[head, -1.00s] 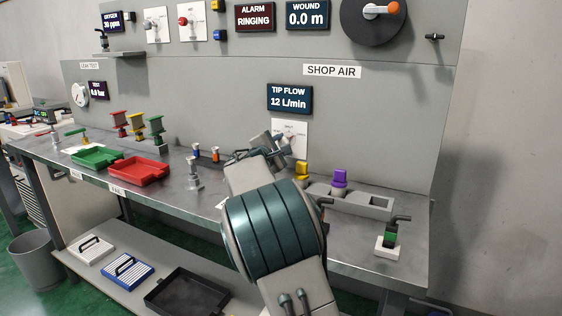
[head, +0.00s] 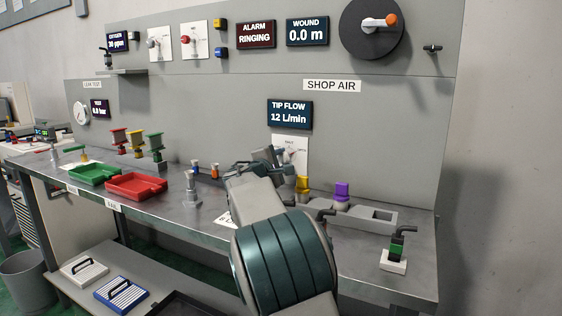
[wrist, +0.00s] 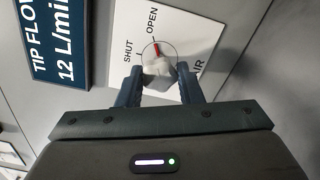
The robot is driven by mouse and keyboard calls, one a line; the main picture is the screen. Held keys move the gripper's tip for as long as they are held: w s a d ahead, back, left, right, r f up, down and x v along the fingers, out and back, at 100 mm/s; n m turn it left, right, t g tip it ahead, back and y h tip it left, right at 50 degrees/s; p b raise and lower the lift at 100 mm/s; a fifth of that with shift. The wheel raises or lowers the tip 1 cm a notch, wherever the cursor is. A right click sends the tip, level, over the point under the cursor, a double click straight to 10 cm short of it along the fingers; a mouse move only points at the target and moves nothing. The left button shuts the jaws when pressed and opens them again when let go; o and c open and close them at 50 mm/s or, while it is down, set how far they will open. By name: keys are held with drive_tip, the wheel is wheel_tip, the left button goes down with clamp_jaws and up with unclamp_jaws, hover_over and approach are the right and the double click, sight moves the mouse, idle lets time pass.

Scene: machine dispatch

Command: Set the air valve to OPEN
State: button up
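The air valve is a pale knob (wrist: 159,72) with a red-tipped pointer on a white plate (wrist: 205,42) lettered SHUT and OPEN. In the wrist view the red tip points up toward the word OPEN, away from SHUT. My gripper (wrist: 159,76) is open, with one dark finger on either side of the knob; firm contact is not visible. In the head view my gripper (head: 272,158) is at the lower left of the plate (head: 292,147), and my arm and gripper hide part of the valve.
The TIP FLOW display (head: 290,114) above the valve reads 12 L/min. A yellow-topped piece (head: 302,184) and a purple-topped piece (head: 341,189) stand close on the right, by a grey holder (head: 405,217). Red (head: 137,185) and green trays (head: 94,174) lie left.

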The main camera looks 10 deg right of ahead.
drive_tip(key=shift+o, duration=1.4)
drive_tip(key=v, duration=1.4)
drive_tip(key=shift+r, duration=0.1)
